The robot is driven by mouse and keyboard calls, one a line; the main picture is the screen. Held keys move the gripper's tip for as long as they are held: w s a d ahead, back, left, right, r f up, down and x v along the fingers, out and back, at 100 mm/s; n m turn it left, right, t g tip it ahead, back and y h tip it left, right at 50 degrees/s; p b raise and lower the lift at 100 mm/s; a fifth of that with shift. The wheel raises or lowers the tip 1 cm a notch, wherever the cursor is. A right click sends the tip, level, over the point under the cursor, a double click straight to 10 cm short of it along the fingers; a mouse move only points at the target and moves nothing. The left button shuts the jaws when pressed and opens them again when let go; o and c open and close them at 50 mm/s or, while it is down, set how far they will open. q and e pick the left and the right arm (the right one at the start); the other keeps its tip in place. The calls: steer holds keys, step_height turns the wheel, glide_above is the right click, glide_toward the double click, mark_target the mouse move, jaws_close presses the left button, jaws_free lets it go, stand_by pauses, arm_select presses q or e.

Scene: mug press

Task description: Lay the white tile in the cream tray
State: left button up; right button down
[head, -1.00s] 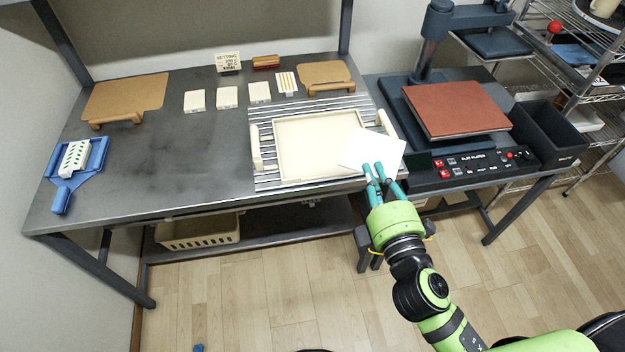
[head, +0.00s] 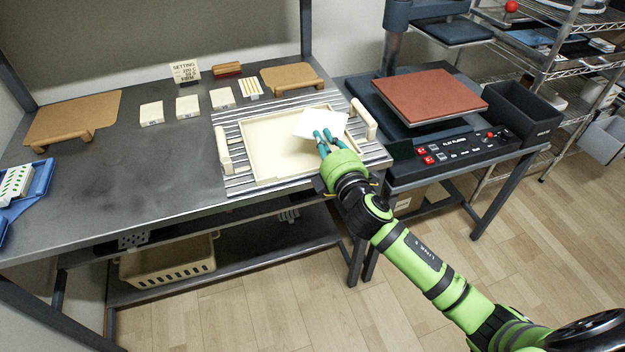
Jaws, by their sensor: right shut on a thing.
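The white tile (head: 318,122) is a flat pale square at the right part of the cream tray. The cream tray (head: 262,138) sits on a slatted metal rack on the workbench, with a cream handle at each side. My right gripper (head: 324,141) is shut on the tile's near edge. The tile is over the tray's right half and looks slightly tilted; I cannot tell whether it touches the tray floor. The fingertips hide a little of the tile and the tray's near right corner is partly behind my gripper. My left gripper is not in view.
The heat press with a red-brown plate (head: 430,96) stands to the right on its own table. Several small white blocks (head: 187,107), a brown board (head: 72,118) and another brown board (head: 291,77) lie behind and left. A blue holder (head: 38,182) is at far left.

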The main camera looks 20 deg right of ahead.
steer(key=s+a+f+b, duration=0.2)
steer(key=s+a+f, duration=0.2)
steer(key=f, duration=0.3)
steer(key=shift+f, duration=0.2)
steer(key=shift+s, duration=0.15)
steer(key=shift+f+b, duration=0.3)
steer(key=shift+f, duration=0.05)
steer(key=c, duration=1.3)
jaws_free()
